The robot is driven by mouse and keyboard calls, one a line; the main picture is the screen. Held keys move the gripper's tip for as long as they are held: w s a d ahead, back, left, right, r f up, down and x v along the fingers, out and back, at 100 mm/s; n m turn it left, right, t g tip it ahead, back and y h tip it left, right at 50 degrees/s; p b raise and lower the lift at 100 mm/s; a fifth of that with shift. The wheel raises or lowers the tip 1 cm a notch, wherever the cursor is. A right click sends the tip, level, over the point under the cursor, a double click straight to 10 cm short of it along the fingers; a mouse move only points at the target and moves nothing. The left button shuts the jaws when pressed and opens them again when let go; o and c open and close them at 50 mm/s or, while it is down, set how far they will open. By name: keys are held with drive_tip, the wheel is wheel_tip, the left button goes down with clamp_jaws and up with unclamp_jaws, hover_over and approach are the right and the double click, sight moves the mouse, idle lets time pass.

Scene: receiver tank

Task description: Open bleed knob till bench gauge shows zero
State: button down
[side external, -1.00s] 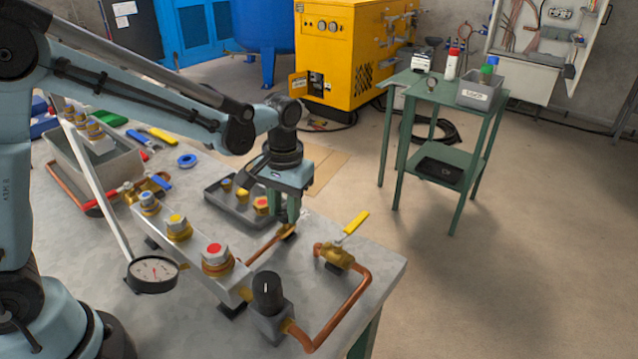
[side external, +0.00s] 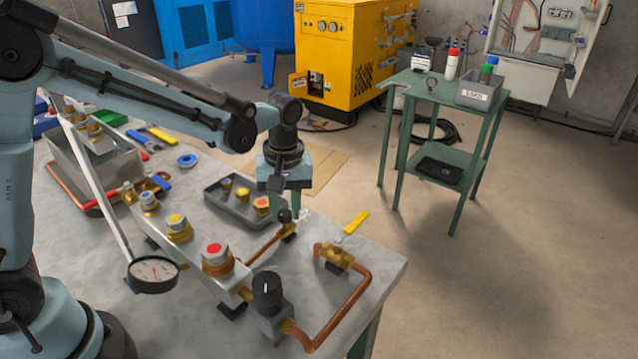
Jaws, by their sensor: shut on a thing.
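The bleed knob (side external: 284,216) is small and black, on top of a brass fitting near the middle of the bench. My gripper (side external: 287,208) points straight down over it and is shut on it, with green fingers at its sides. The exact finger contact is too small to see. A small whitish patch (side external: 304,213) shows just right of the knob. The bench gauge (side external: 152,273) is a round white dial with a black rim at the left front. Its needle points up from the middle, but the scale is too small to read.
A larger black knob (side external: 267,292) stands in front, beside a bent copper pipe (side external: 352,304). A grey tray (side external: 228,205) of fittings lies just left of my gripper. A valve manifold (side external: 198,268) runs along the bench.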

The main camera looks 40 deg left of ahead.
sight(288, 213)
idle(0.3)
drive_tip(key=c, duration=0.8)
unclamp_jaws()
drive_tip(key=shift+r, duration=0.1)
wheel_tip(288, 213, up, 12)
drive_tip(key=shift+w+d, duration=0.15)
drive_tip(key=shift+d, duration=0.05)
